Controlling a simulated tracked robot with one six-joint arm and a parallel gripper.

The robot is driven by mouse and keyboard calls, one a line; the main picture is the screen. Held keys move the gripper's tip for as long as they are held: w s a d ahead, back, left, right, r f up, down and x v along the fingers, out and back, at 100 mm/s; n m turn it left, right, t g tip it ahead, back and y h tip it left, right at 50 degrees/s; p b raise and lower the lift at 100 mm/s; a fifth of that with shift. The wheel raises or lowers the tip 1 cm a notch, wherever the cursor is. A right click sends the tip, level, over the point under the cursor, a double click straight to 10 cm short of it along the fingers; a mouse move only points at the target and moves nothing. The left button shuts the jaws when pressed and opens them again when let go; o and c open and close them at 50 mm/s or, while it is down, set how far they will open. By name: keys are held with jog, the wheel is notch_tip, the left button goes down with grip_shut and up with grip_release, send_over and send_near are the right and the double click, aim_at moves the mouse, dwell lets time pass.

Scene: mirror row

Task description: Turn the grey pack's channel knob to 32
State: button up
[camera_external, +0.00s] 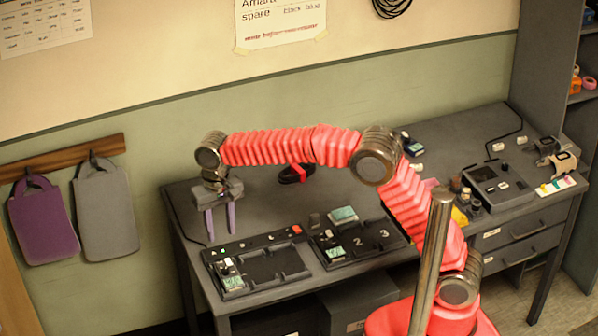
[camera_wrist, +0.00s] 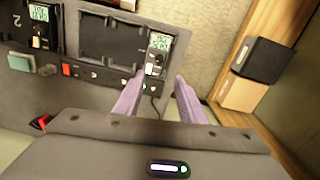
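My gripper (camera_external: 221,232) hangs pointing down above the back left corner of the left charging tray (camera_external: 290,276). Its two purple fingers are apart with nothing between them; they also show in the wrist view (camera_wrist: 160,80). A small pack with a pale green display (camera_external: 231,282) sits at the tray's left end. In the wrist view this pack (camera_wrist: 159,42) lies just beyond the fingertips, with a dark knob beside its display. The display digits are too small to read. A second pack with a display (camera_external: 336,252) sits in the neighbouring tray. I cannot tell which is the grey pack.
A teal-topped block (camera_external: 343,214) stands behind the second tray (camera_external: 375,238), marked 2 and 3. A red-and-black item (camera_external: 296,173) lies at the back. A control box (camera_external: 497,185) stands at the right. The desk between my gripper and the back item is clear.

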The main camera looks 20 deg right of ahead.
aim_at(225, 270)
dwell(0.4)
notch_tip(225, 270, down, 14)
jog(key=shift+r, duration=0.1)
dwell(0.6)
jog(key=shift+c, duration=0.3)
grip_shut()
